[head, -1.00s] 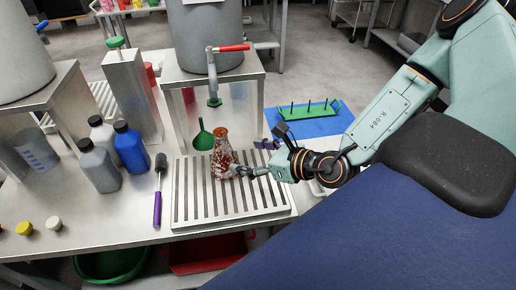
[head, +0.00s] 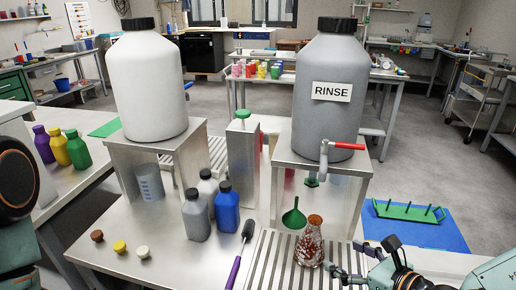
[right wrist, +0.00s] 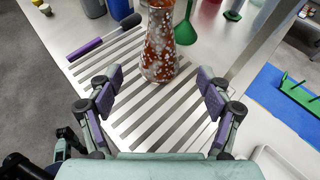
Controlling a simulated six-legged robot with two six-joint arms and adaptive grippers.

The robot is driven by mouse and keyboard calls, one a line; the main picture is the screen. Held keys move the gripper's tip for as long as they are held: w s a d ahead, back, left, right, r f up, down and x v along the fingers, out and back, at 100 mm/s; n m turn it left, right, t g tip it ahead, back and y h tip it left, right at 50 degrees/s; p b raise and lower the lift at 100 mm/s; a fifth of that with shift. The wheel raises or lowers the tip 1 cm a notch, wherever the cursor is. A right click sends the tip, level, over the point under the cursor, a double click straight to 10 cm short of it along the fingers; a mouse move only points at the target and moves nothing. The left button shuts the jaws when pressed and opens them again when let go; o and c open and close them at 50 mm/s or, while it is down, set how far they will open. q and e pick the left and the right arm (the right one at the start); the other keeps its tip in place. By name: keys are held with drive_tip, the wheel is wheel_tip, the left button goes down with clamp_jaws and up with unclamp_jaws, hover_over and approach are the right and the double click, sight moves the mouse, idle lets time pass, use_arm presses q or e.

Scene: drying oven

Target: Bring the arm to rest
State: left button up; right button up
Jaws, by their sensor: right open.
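A flask (head: 311,246) with red-brown blotches stands upright on the slatted drain tray (head: 262,272), below the tap of the grey RINSE tank (head: 327,98). It also shows in the right wrist view (right wrist: 159,42). My right gripper (head: 352,262) is at the right of the flask, low over the tray. In the right wrist view, its two purple-padded fingers (right wrist: 160,84) are spread wide with nothing between them, and the flask stands just beyond the tips. My left gripper is not in view.
A green funnel (head: 294,218) is behind the flask. A purple-handled brush (head: 234,268) lies left of the tray, with blue and grey bottles (head: 228,213) behind it. A green peg rack (head: 408,211) on a blue mat (head: 440,235) is at the right.

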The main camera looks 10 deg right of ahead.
sight(319, 243)
drive_tip(key=b+x, duration=0.5)
drive_tip(key=shift+w+a+f, duration=0.1)
drive_tip(key=shift+w+f, duration=0.05)
drive_tip(key=shift+b+x, duration=1.35)
drive_tip(key=shift+x, duration=0.4)
drive_tip(key=shift+b+x, duration=0.35)
drive_tip(key=shift+x, duration=0.6)
